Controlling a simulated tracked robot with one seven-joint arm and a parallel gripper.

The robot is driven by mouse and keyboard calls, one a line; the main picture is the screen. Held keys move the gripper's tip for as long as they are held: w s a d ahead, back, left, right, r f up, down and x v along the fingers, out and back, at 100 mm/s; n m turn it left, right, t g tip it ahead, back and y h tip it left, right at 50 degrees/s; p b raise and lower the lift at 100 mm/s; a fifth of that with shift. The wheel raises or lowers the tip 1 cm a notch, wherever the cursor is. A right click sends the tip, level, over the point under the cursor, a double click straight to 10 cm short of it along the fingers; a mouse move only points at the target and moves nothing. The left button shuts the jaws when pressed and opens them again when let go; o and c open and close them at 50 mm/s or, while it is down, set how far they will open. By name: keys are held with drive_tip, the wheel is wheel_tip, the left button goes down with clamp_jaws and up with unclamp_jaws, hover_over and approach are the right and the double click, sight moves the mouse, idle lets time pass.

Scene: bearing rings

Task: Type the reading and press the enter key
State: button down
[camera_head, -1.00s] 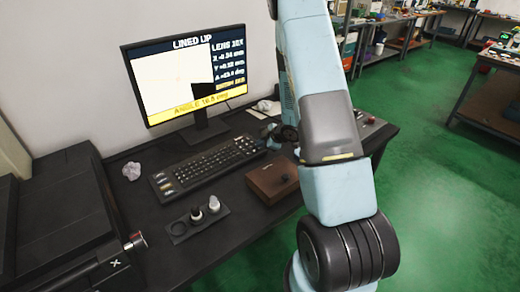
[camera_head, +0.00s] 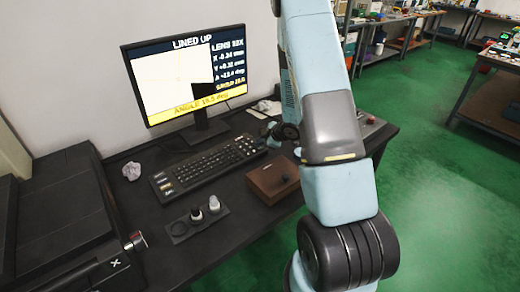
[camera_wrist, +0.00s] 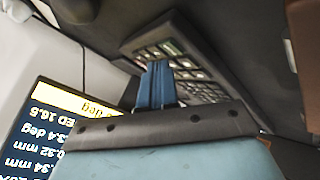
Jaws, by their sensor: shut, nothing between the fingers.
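The black keyboard (camera_head: 205,168) lies on the dark desk in front of the monitor (camera_head: 190,75). The screen reads LINED UP, with X, Y and A values, a yellow line that looks like SAVED 16.5, and a yellow bar reading about ANGLE 16.5 deg. In the wrist view the monitor (camera_wrist: 50,150) appears upside down, with "ED 16.5" legible. My gripper's blue fingers (camera_wrist: 157,82) are shut and empty. They overlap the keyboard (camera_wrist: 195,72) in that view; whether they touch a key cannot be told. In the head view my arm hides most of the gripper.
A brown box (camera_head: 272,180) sits right of the keyboard. A dark tray (camera_head: 197,220) with small pieces lies in front of it. Crumpled paper (camera_head: 132,171) lies to the left. A large dark machine (camera_head: 55,215) fills the left side.

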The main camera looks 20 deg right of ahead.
drive_tip(key=shift+r, duration=0.2)
drive_tip(key=shift+r, duration=2.45)
drive_tip(key=shift+r, duration=0.1)
wheel_tip(320, 180, up, 14)
drive_tip(key=r+m+t+h, duration=0.1)
drive_tip(key=m+h, duration=0.3)
hover_over(262, 149)
drive_tip(key=s+d, duration=0.2)
drive_tip(key=s+r+m+h, duration=0.3)
drive_tip(key=s+r+m, duration=0.2)
drive_tip(key=s+r, duration=0.3)
drive_tip(key=s+a+r+m+g, duration=0.1)
drive_tip(key=s+a+r+m, duration=0.1)
drive_tip(key=s, duration=0.6)
drive_tip(key=s+a+r+m+g+y, duration=0.1)
drive_tip(key=s+a+r, duration=0.3)
drive_tip(key=s, duration=0.5)
drive_tip(key=s+a+r+m+g+y, duration=0.1)
drive_tip(key=s+a+r+m, duration=0.2)
drive_tip(key=s, duration=0.5)
drive_tip(key=shift+s+r, duration=0.2)
drive_tip(key=shift+r, duration=0.35)
drive_tip(key=shift+a, duration=0.1)
